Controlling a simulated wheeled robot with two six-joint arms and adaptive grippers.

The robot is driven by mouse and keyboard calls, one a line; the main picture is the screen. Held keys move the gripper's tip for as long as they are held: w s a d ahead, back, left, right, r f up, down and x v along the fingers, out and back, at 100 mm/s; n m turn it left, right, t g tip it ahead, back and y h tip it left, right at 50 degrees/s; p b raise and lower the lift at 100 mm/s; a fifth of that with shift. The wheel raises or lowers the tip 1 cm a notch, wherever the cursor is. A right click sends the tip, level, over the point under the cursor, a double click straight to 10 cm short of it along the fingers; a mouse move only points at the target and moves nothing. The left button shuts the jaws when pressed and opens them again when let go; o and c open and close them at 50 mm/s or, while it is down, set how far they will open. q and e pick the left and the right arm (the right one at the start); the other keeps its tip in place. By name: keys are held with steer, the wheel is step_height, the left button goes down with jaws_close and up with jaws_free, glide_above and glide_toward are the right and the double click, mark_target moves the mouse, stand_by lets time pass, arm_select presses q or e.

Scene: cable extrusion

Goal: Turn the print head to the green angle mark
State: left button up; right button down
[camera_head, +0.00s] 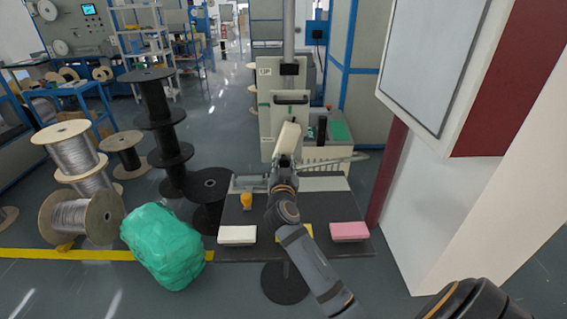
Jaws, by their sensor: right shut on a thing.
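A pale machine labelled "UP" (268,85) stands behind the dark work table (225,253). My right gripper (284,158) is above the table's back part, in front of the machine. It is shut on a tilted cream-coloured block-like part (288,139). I cannot tell whether this part is the print head or how it joins the machine. A small green strip (264,107) shows on the machine front, but I cannot tell whether it is the angle mark. My arm hides part of the table. My left gripper is not in view.
A white block (237,235), a pink block (349,231) and a partly hidden yellow block (308,230) lie along the table's front. An orange-yellow item (246,201) stands behind the white one. A green bag (162,246) and several cable spools are left; a white cabinet (440,215) is right.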

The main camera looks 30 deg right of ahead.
steer(key=shift+s+d+f+n, duration=0.25)
steer(key=shift+d+n, duration=0.15)
steer(key=shift+n, duration=0.3)
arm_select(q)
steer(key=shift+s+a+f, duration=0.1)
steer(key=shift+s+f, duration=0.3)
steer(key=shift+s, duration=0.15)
arm_select(e)
steer(key=shift+s+d+r+n, duration=0.15)
steer(key=shift+d+n, duration=0.1)
steer(key=shift+n, duration=0.25)
steer(key=shift+s+d+n, duration=0.15)
steer(key=shift+d+n, duration=0.1)
steer(key=shift+n, duration=0.25)
steer(key=c, duration=0.9)
jaws_free()
steer(key=shift+c, duration=0.2)
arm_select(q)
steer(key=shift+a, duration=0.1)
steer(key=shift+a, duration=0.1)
